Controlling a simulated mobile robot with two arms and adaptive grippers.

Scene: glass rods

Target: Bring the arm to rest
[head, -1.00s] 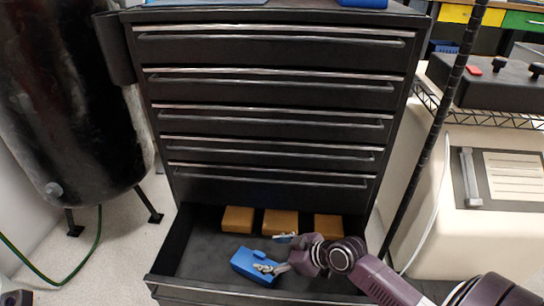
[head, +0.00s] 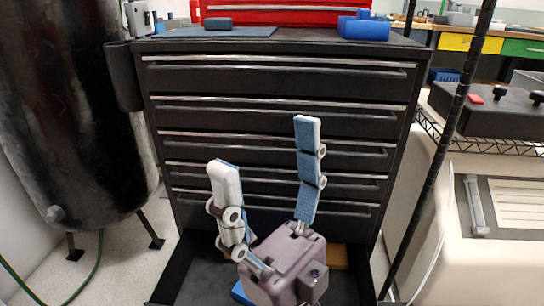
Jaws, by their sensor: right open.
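My right gripper (head: 268,168) is raised in front of the black drawer cabinet (head: 275,85), its two blue-padded fingers spread wide and pointing up. Nothing is between the fingers. The bottom drawer (head: 200,270) of the cabinet is pulled open below and behind the gripper. In it a blue block (head: 240,294) shows only in part beside the gripper's body. One tan block (head: 337,257) shows to the right of the gripper; the gripper covers much of the drawer. My left gripper is not in view.
A blue box (head: 364,27), a dark mat (head: 213,32) and a red toolbox (head: 290,11) are on the cabinet top. A dark tank (head: 75,100) stands at left. A black rack post (head: 440,150) and a white machine (head: 500,210) are at right.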

